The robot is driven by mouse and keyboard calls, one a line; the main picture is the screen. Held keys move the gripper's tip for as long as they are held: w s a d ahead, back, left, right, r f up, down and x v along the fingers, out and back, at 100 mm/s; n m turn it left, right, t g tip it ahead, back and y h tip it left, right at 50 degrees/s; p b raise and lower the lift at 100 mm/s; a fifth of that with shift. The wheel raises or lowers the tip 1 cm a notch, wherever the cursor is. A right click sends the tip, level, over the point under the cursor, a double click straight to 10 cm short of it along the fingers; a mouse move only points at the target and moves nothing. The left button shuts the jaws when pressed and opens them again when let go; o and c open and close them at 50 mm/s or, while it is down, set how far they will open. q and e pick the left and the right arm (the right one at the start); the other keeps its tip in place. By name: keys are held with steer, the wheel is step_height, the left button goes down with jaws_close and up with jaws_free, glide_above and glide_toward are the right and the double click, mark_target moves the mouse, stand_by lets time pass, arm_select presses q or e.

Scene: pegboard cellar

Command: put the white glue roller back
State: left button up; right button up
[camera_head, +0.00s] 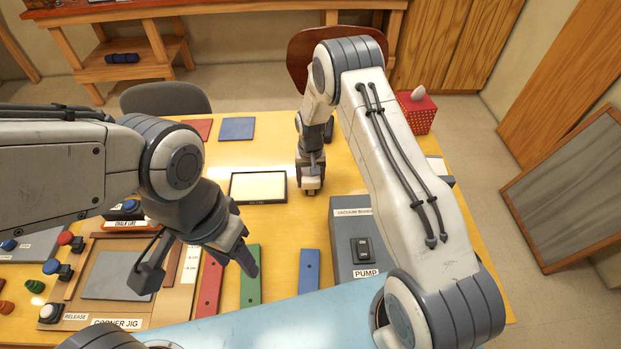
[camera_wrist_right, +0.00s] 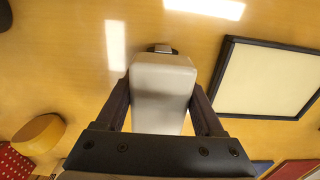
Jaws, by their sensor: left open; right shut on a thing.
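The white glue roller (camera_wrist_right: 163,95) is between the two fingers of my right gripper (camera_wrist_right: 163,112) in the right wrist view, with a small dark end piece at its far end. In the head view my right gripper (camera_head: 310,190) is low over the yellow table, just right of a black-framed cream panel (camera_head: 258,187); the roller is not clearly visible there. I cannot tell whether the roller touches the table. The panel is right of the roller in the wrist view (camera_wrist_right: 270,80). My left gripper (camera_head: 243,245) is open and empty above the green bar.
Red, green (camera_head: 250,277) and blue (camera_head: 308,271) bars lie at the front. A grey pump box (camera_head: 352,225) stands to their right. The corner jig (camera_head: 92,310) is front left. A red dotted tissue box (camera_head: 420,112) stands back right. Bare table surrounds the panel.

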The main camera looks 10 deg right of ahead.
steer(key=shift+f, duration=0.1)
steer(key=o, duration=1.3)
step_height(320, 180, up, 12)
steer(key=b, duration=0.3)
steer(key=shift+f+b, duration=0.1)
steer(key=shift+b, duration=0.25)
steer(key=s+a+r+n, duration=0.5)
steer(key=s+a+r, duration=0.6)
steer(key=s, duration=0.4)
steer(key=s+n, duration=0.1)
steer(key=s, duration=0.5)
steer(key=s+r+n, duration=0.1)
steer(key=s+n, duration=0.1)
steer(key=s, duration=0.4)
steer(key=s+r+n+y, duration=0.1)
steer(key=s, duration=0.6)
steer(key=shift+s+d+r+n, duration=0.1)
steer(key=shift+d+r+n, duration=0.1)
steer(key=shift+r+n, duration=0.1)
